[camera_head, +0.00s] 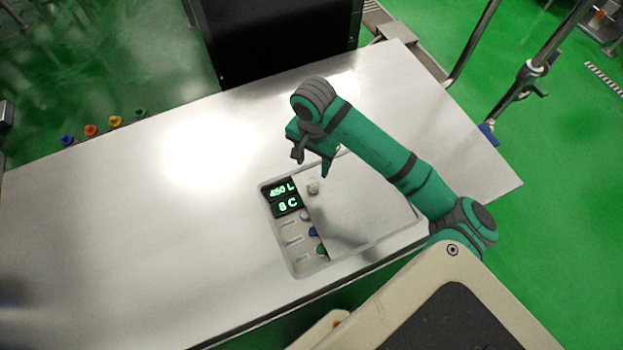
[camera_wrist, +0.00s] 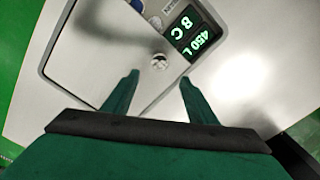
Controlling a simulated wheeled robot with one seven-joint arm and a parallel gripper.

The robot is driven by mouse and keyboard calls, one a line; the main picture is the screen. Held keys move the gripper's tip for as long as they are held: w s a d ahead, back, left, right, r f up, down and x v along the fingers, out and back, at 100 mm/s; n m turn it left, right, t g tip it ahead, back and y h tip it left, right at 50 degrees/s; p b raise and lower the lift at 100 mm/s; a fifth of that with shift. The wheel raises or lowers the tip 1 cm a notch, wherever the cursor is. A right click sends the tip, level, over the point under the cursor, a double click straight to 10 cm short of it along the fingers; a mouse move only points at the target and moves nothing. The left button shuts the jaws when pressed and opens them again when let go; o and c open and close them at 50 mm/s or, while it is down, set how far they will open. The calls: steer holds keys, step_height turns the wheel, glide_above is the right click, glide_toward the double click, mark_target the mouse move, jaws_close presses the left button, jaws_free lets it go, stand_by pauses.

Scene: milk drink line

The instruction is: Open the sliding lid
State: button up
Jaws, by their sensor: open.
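The sliding lid (camera_head: 362,205) is a flat metal plate set in a recessed panel on the steel table. It covers the right part of the panel and leaves a strip at the left bare. A small round knob (camera_head: 313,186) stands near its upper left corner. In the wrist view the lid (camera_wrist: 95,45) lies ahead, with the knob (camera_wrist: 159,61) beyond the fingertips. My gripper (camera_head: 312,160) is open and empty above the table, a little above the knob in the head view. In the wrist view my gripper (camera_wrist: 158,82) has its fingers apart, with the knob roughly between their lines.
The bare strip holds a display (camera_head: 285,197) reading 450 L and 8 C, a blue button (camera_head: 312,231), a green button (camera_head: 320,249) and slots. Coloured knobs (camera_head: 91,131) line the table's far left edge. A black box (camera_head: 275,40) stands at the back. The steel table (camera_head: 130,240) is clear at left.

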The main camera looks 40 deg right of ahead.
mark_target(313, 184)
step_height(313, 184, down, 11)
steer(key=shift+r, duration=0.2)
stand_by(0.3)
